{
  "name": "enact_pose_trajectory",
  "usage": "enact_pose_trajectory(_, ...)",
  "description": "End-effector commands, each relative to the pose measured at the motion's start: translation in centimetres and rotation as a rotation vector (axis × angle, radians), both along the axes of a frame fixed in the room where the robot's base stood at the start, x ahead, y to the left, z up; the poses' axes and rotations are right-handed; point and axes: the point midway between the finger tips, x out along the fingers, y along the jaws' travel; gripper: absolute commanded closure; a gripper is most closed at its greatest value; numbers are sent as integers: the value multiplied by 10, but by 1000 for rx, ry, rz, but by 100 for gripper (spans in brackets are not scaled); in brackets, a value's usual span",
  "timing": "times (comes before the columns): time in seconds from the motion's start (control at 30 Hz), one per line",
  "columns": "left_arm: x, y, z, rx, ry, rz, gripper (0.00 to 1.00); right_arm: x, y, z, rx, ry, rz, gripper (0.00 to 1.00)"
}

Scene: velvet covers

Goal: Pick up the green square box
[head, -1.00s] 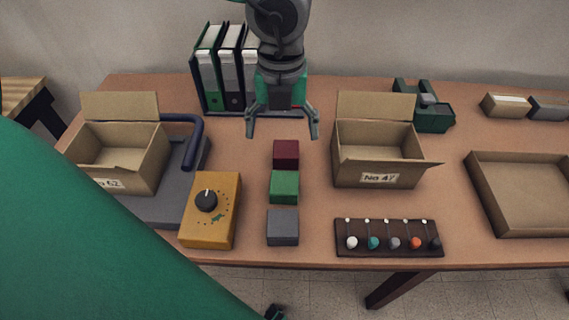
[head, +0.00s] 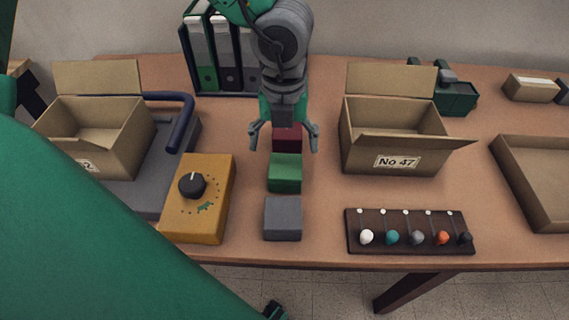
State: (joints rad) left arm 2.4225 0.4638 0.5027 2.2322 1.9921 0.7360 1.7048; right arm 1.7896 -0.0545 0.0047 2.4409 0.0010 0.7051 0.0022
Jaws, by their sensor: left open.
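The green square box (head: 285,173) sits on the table near the middle, between a dark red box (head: 287,138) behind it and a grey box (head: 283,218) in front. My left gripper (head: 284,145) is open and points down, its fingers spread to either side of the red box, just behind the green box. The gripper hides part of the red box. It holds nothing. I cannot tell its exact height above the table.
An open carton marked No 47 (head: 388,155) stands to the right, another open carton (head: 112,153) to the left. A yellow dial box (head: 207,222) and a dark board with coloured knobs (head: 408,246) flank the front. Binders (head: 203,62) stand behind.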

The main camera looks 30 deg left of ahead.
Motion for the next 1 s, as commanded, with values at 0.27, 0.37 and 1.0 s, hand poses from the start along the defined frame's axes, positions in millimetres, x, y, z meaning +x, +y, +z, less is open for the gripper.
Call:
enact_pose_trajectory(0.27,0,-2,-40,2,0,-2,17,0,0,-13,0,0,0,60)
enact_pose_trajectory(0.37,0,-1,-43,1,-2,-2,17,0,0,-14,0,0,0,60)
enact_pose_trajectory(1.0,0,0,-93,0,-1,-1,21,0,0,-30,0,0,0,60)
